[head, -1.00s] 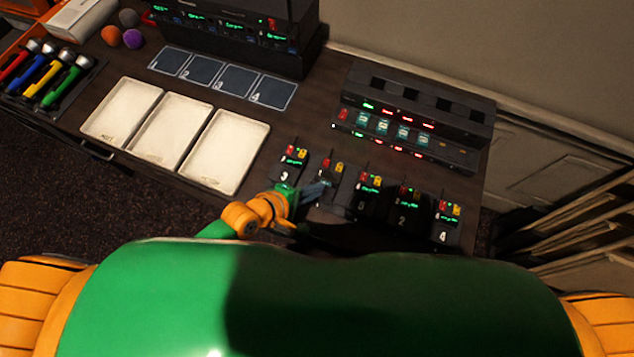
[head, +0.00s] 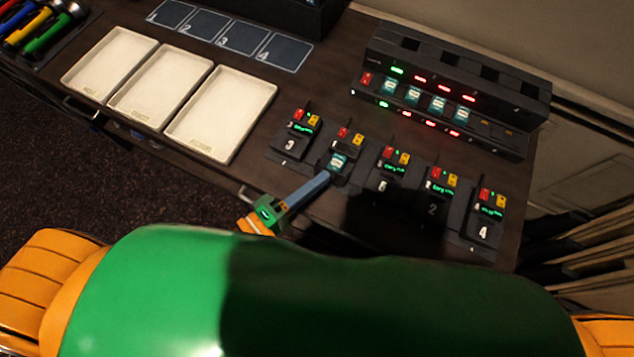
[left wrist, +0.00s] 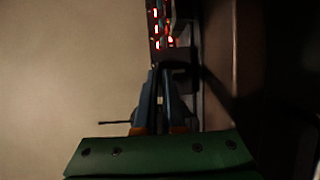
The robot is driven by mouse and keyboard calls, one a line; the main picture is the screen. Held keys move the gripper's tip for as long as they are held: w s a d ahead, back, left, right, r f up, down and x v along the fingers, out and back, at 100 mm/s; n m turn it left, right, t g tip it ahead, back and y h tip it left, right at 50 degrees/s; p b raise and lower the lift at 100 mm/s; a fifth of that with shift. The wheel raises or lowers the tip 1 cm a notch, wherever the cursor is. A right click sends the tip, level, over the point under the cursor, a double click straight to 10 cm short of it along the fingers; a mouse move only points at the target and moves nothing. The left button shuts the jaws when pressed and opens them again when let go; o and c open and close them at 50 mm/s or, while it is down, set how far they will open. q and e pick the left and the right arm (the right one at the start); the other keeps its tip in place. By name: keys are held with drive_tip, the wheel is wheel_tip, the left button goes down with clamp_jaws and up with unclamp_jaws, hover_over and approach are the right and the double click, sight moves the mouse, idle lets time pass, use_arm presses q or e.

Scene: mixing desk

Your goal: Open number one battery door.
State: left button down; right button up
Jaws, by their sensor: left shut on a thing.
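Several small black packs with red and yellow tops stand in a row, marked 3 (head: 290,143), 2 (head: 433,209) and 4 (head: 484,232); the third one's digit is unclear. The second pack from the left (head: 347,140) shows a teal battery face (head: 338,163) where the others show a dark numbered front; its own number does not show. My left gripper (head: 326,177) is at this pack's lower front, shut on what seems its battery door, which the fingers hide. The left wrist view shows the fingers (left wrist: 160,75) close together. My right gripper is out of view.
A black charger (head: 450,85) with teal batteries and red and green lights stands behind the packs. White trays (head: 182,131) and numbered dark mats (head: 236,38) lie at the left. Neighbouring packs stand close on both sides.

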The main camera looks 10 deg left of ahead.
use_arm(q)
drive_tip(key=shift+f, duration=0.1)
idle(0.5)
drive_tip(key=c, duration=1)
unclamp_jaws()
drive_tip(key=b+v, duration=0.1)
drive_tip(key=v, duration=0.6)
drive_tip(key=shift+s+f, duration=0.1)
